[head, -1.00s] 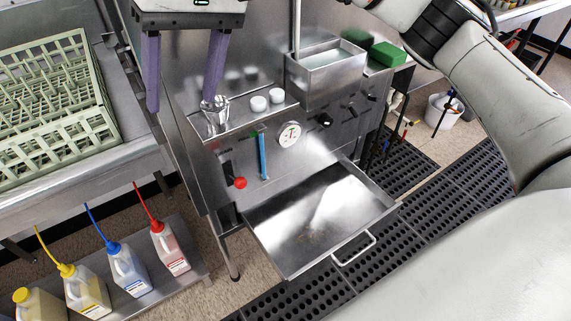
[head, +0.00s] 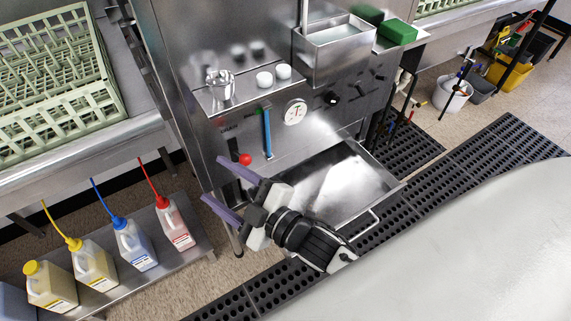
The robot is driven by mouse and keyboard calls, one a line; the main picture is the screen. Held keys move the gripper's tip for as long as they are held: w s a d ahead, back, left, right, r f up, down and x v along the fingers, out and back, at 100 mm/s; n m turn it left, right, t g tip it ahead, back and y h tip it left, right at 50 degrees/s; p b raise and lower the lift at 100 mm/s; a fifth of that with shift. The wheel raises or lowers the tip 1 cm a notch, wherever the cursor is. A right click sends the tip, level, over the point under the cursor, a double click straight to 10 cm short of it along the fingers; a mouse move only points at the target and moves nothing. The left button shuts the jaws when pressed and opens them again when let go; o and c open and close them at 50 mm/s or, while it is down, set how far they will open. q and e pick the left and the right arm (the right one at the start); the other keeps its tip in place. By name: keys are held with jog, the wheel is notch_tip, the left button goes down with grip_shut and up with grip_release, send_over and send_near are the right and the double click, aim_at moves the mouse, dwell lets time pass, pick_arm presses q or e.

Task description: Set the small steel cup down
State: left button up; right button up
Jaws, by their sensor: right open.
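The small steel cup (head: 219,87) stands upright on the narrow steel ledge at the left front of the machine. My right gripper (head: 212,178) is open and empty, its two purple fingers spread and pointing left. It is well below and apart from the cup, in front of the machine's front panel and at the left side of the pulled-out steel drawer (head: 352,175). My left gripper is not in view.
Two white round pieces (head: 274,75) sit on the ledge right of the cup. A steel bin (head: 335,62) and a green block (head: 397,32) stand farther right. Green dish racks (head: 58,90) are on the left counter. Several bottles (head: 133,245) stand on a low shelf below.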

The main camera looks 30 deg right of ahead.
jog(key=s+d+f+m+g+h, duration=0.2)
jog(key=s+f+m, duration=0.3)
jog(key=s+f, duration=0.4)
jog(key=s+d+f+m+g+h, duration=0.1)
jog(key=s+d+f+m+g, duration=0.3)
jog(key=s+f, duration=0.4)
jog(key=shift+s+d+f+m+g+h, duration=0.4)
jog(key=shift+f+m+g, duration=0.3)
jog(key=shift+f+m, duration=0.1)
